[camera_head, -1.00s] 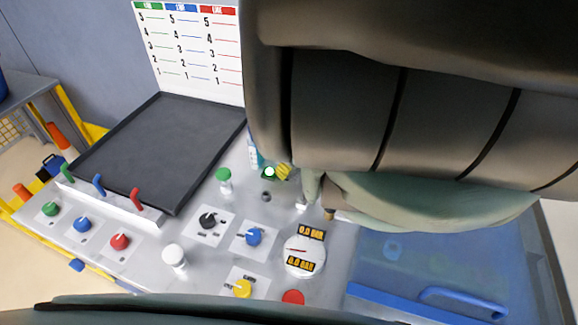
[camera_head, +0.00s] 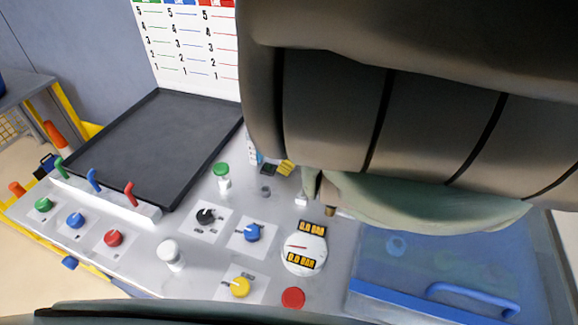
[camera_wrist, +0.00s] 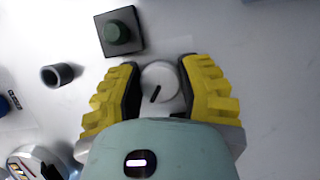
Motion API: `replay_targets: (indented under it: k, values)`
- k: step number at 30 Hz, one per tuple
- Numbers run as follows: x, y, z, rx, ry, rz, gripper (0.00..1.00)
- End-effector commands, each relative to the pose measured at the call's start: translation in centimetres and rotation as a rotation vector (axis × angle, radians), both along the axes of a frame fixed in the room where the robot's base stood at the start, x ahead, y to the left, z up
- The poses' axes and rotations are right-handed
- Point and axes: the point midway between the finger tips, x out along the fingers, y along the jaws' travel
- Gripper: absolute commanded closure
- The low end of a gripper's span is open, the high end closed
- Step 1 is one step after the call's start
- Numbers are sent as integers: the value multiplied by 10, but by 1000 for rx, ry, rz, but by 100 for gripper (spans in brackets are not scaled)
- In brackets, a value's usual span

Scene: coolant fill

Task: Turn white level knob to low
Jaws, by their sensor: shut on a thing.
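The white level knob (camera_wrist: 158,79) shows in the wrist view as a white disc with a black pointer mark. The pointer slants down and left. My gripper (camera_wrist: 160,92) has its two yellow ribbed fingers on either side of the knob, closed on it. In the head view only a bit of a yellow finger of my gripper (camera_head: 286,167) shows. There my arm hides the knob. The knob's scale labels are not readable in either view.
A dark square-based green lamp (camera_wrist: 118,32) and a grey cylinder (camera_wrist: 61,74) stand left of the fingers. Black (camera_head: 205,216), blue (camera_head: 252,232) and yellow (camera_head: 240,287) knobs, a gauge (camera_head: 304,249) and a blue-lidded tank (camera_head: 430,270) share the panel. A black tray (camera_head: 160,145) lies behind.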

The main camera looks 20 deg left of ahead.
Motion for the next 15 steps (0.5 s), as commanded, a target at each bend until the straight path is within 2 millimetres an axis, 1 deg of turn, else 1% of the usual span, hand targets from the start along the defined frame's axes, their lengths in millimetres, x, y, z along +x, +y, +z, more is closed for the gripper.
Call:
replay_targets:
  k: [1, 15]
  values:
    - [2, -1, -6, 0, -5, 42, 97]
    - [2, 0, -9, -1, -8, 492, 97]
